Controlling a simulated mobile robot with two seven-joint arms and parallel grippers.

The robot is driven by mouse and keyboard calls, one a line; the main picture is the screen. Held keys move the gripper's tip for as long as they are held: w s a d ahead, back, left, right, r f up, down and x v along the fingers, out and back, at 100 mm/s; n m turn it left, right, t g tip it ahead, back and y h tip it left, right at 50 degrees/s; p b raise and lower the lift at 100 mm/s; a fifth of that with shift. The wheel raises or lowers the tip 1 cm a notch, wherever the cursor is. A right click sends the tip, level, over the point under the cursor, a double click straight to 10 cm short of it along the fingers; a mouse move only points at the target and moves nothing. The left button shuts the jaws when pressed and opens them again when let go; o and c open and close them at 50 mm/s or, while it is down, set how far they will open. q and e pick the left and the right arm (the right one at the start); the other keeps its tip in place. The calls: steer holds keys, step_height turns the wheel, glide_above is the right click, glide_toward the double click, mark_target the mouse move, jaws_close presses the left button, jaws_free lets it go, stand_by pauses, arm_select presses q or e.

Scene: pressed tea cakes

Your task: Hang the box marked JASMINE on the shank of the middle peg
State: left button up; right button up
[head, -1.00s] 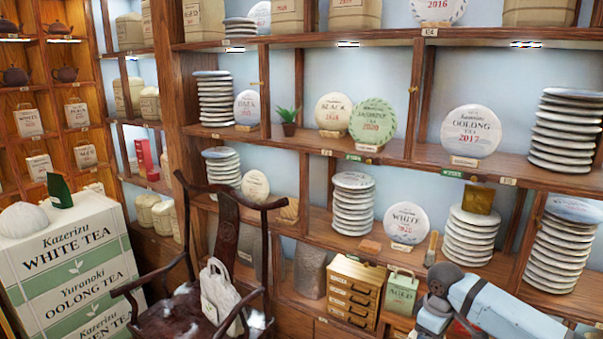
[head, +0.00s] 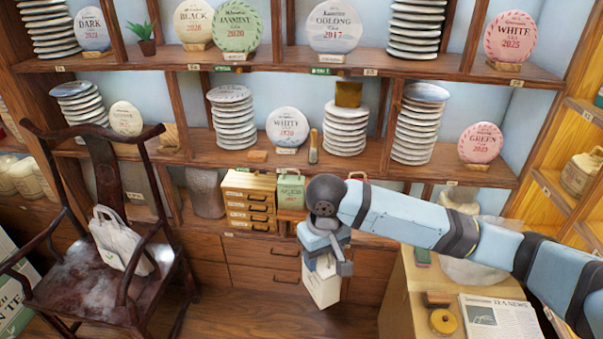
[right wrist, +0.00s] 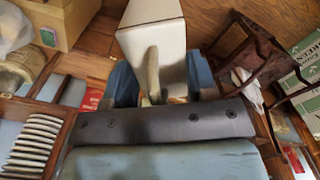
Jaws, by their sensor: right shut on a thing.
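My right gripper (head: 328,266) hangs below its arm right of the picture's middle, shut on a pale cream box (head: 322,288). The box hangs below the jaws, in front of the lower drawers. In the right wrist view the gripper (right wrist: 160,82) has its blue fingers on either side of the box (right wrist: 150,42), with a pale handle-like part between them. No lettering on the held box is readable, so I cannot tell whether it is marked JASMINE. No pegs can be made out. My left gripper is not in view.
A green AGED box (head: 290,192) stands beside a small wooden drawer chest (head: 249,202) on the lower ledge. A wooden chair (head: 115,215) with a white bag (head: 121,240) stands at left. A counter with a newspaper (head: 497,322) is at right. Open floor lies between.

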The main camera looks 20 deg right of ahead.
steer(key=w+d+f+n, duration=0.3)
steer(key=w+d+n, duration=0.2)
steer(key=w, duration=0.4)
steer(key=w+d+f+n, duration=0.3)
steer(key=w+d+n, duration=0.2)
steer(key=w, duration=0.4)
steer(key=shift+n, duration=0.5)
steer(key=shift+d, duration=0.1)
